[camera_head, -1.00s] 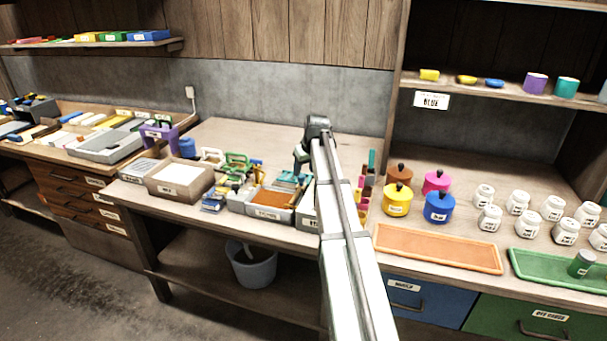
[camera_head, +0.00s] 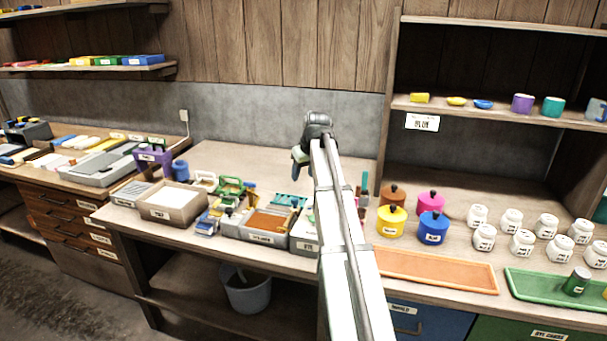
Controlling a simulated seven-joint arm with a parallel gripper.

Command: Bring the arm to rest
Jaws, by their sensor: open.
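My arm reaches up from the bottom right of centre, over the workbench (camera_head: 250,160). My gripper (camera_head: 299,156) is at the far end of the arm, above the bench near the grey wall. It points away and down, and its fingers are small and mostly hidden behind the wrist. It is open, and I see nothing held in it. The trays and tools on the bench lie below and in front of it.
Lidded pots, including a blue one (camera_head: 433,228), and white jars (camera_head: 484,237) stand right. An orange tray (camera_head: 436,272) and green tray (camera_head: 530,285) lie at the front edge. The bench's back is clear.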

